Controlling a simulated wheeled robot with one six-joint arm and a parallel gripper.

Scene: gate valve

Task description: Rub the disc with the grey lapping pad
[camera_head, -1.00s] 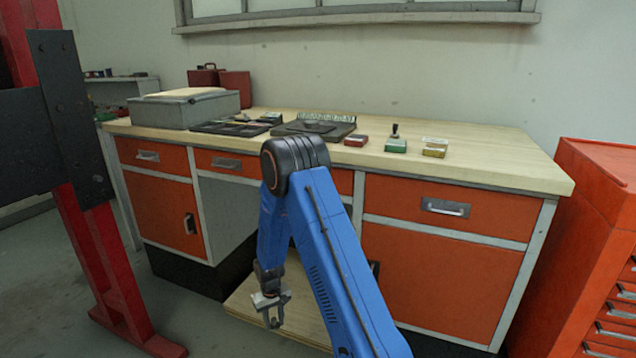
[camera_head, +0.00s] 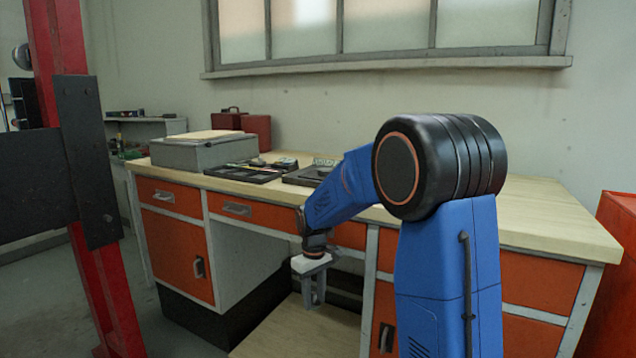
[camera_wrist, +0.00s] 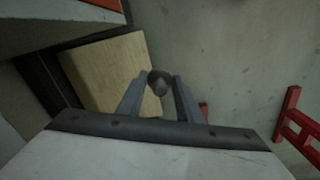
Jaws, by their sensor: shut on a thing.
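My gripper (camera_head: 315,292) hangs in front of the bench, below the worktop and over the open knee space. In the wrist view its two fingers (camera_wrist: 158,90) are closed on a small grey rounded thing (camera_wrist: 159,80), seen end-on, which looks like the grey lapping pad. Its face and underside are hidden. I cannot make out the disc in either current view. A dark flat tray (camera_head: 243,172) and a second dark plate (camera_head: 300,177) lie on the bench, the second partly hidden by my arm.
The wooden worktop (camera_head: 545,212) has orange drawers below. A grey box (camera_head: 203,153) and a dark red case (camera_head: 256,130) stand at its left. A pale wooden board (camera_head: 300,335) lies low below. A red post (camera_head: 105,270) stands left, an orange cabinet (camera_head: 615,235) right.

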